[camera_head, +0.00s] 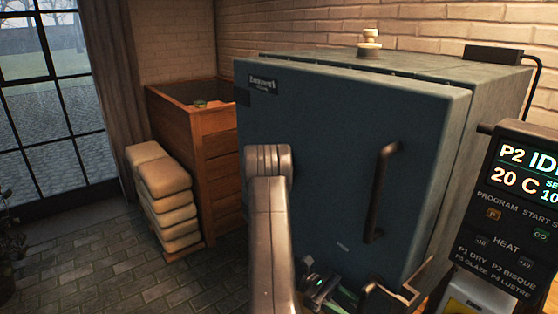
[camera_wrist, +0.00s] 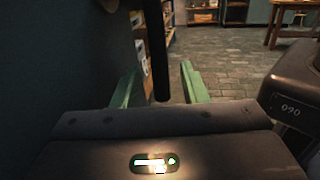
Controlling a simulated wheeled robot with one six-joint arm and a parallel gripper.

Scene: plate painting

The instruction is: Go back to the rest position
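My gripper (camera_wrist: 159,72) shows in the wrist view with its two green fingers spread apart. A dark vertical bar, the kiln door handle (camera_wrist: 159,45), shows between the fingers; I cannot tell whether it touches them. In the head view my gripper (camera_head: 340,297) is low at the bottom edge, below the door handle (camera_head: 383,190) and partly hidden by my arm. The blue-grey kiln (camera_head: 330,125) stands in front of me with its door shut or nearly so.
A control box (camera_head: 520,205) at right reads P2 and 20 C. At left stand a wooden cabinet (camera_head: 220,150) and stacked pale sacks (camera_head: 165,190) by the window. A shelf (camera_wrist: 150,45) and table (camera_wrist: 290,25) show behind in the wrist view.

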